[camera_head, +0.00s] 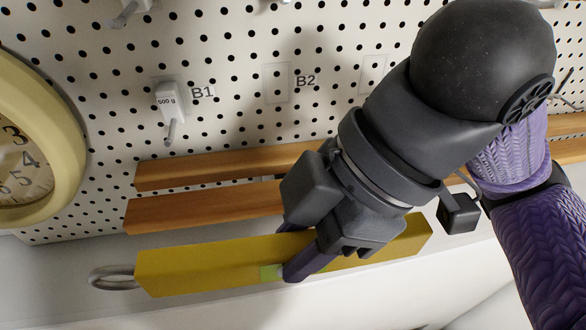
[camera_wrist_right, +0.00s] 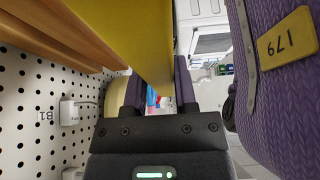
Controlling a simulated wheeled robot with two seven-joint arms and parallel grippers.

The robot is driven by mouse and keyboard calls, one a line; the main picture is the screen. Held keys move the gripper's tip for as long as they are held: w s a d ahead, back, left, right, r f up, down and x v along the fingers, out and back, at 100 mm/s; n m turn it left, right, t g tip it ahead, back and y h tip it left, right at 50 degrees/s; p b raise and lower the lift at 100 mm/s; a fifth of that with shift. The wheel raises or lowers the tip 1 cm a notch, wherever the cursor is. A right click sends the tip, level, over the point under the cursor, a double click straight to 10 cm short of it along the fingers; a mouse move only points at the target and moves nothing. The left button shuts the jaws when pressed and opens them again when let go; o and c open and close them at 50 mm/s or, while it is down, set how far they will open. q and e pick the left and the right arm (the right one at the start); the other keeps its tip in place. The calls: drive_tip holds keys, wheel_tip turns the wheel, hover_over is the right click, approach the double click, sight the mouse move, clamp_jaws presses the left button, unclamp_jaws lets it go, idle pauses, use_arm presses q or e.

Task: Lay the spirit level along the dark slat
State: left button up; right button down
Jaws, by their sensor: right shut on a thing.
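The spirit level is a long yellow bar (camera_head: 205,265) with a grey metal ring at its left end and a green patch near its middle. My right gripper (camera_head: 293,250) is shut across its middle. The level runs nearly lengthwise, its right end a little higher, in front of and below the wooden slats in the head view. In the right wrist view the level (camera_wrist_right: 143,35) passes between the two fingers. The upper slat (camera_head: 215,169) and lower slat (camera_head: 195,209) are both brown; the lower looks slightly darker. My arm hides their middle parts. My left gripper is not in view.
The slats are on a white pegboard (camera_head: 235,115). A yellow-rimmed clock (camera_head: 70,150) is at the left. A pale ledge or surface lies below the level.

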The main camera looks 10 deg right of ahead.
use_arm(q)
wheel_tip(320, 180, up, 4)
drive_tip(key=p, duration=0.4)
use_arm(e)
drive_tip(key=shift+w+r, duration=0.1)
drive_tip(key=shift+r, duration=0.1)
drive_tip(key=w+b, duration=0.1)
drive_tip(key=w, duration=0.2)
drive_tip(key=w+b, duration=0.1)
drive_tip(key=w, duration=0.2)
drive_tip(key=w+f+b, duration=0.1)
drive_tip(key=w, duration=0.2)
drive_tip(key=shift+w+a+b, duration=0.15)
drive_tip(key=shift+w+b, duration=0.1)
drive_tip(key=shift+b, duration=0.15)
drive_tip(key=shift+w+f+b, duration=0.4)
drive_tip(key=shift+f+b, duration=0.15)
drive_tip(key=shift+b, duration=0.05)
drive_tip(key=shift+w+f+b, duration=0.4)
drive_tip(key=shift+w, duration=0.1)
drive_tip(key=shift+f, duration=0.1)
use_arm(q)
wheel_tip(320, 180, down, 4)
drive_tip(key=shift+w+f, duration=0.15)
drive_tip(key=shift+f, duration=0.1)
use_arm(e)
drive_tip(key=shift+f, duration=0.1)
drive_tip(key=shift+f, duration=0.15)
drive_tip(key=shift+c, duration=1.6)
unclamp_jaws()
